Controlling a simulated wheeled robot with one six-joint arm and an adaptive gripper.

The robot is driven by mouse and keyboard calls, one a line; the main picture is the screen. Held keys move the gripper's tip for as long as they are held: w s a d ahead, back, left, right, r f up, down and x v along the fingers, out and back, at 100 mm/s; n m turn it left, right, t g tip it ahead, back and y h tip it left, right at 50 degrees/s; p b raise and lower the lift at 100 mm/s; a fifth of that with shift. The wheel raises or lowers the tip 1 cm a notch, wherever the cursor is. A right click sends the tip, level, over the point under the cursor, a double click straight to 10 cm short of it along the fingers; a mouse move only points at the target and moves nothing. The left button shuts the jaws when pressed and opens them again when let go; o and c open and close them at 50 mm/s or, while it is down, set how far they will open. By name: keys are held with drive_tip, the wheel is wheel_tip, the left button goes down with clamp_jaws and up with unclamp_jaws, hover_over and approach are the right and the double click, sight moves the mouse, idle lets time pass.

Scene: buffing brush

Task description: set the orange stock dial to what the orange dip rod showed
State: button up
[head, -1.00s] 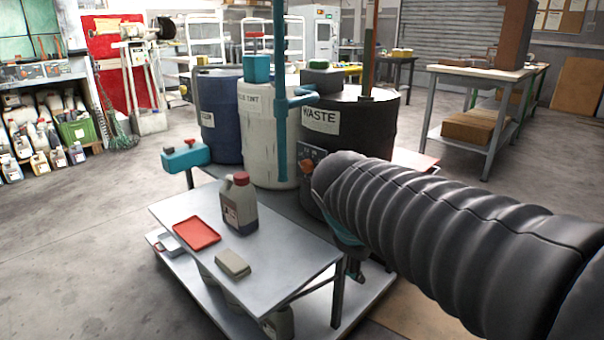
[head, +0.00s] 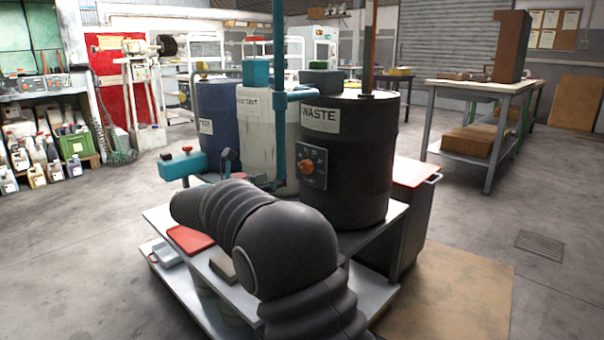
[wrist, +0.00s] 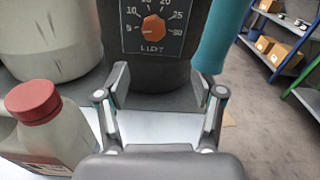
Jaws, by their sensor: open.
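The orange stock dial (head: 306,166) is a knob on a dark panel on the front of the black WASTE drum (head: 355,185). In the wrist view the orange knob (wrist: 153,25) sits within a scale with marks from 5 to 30; I cannot tell exactly where it points. The orange-brown dip rod (head: 368,48) stands upright in the drum's top; no reading on it is legible. My gripper (wrist: 160,88) is open and empty, its fingers apart, in front of and below the dial. In the head view my arm hides the gripper.
A jug with a red cap (wrist: 34,103) stands close on the left in the wrist view. A teal cylinder (wrist: 221,36) is close on the right. The cart also carries a red tray (head: 190,239), a white drum (head: 262,130) and a blue drum (head: 220,125).

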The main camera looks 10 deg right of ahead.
sight(304, 166)
drive_tip(key=shift+t, duration=0.3)
drive_tip(key=x, duration=0.9)
drive_tip(key=b+x, duration=0.1)
drive_tip(key=x, duration=0.3)
drive_tip(key=shift+w+a, duration=0.1)
drive_tip(key=shift+w, duration=0.45)
drive_tip(key=shift+c, duration=0.3)
drive_tip(key=c, duration=1.1)
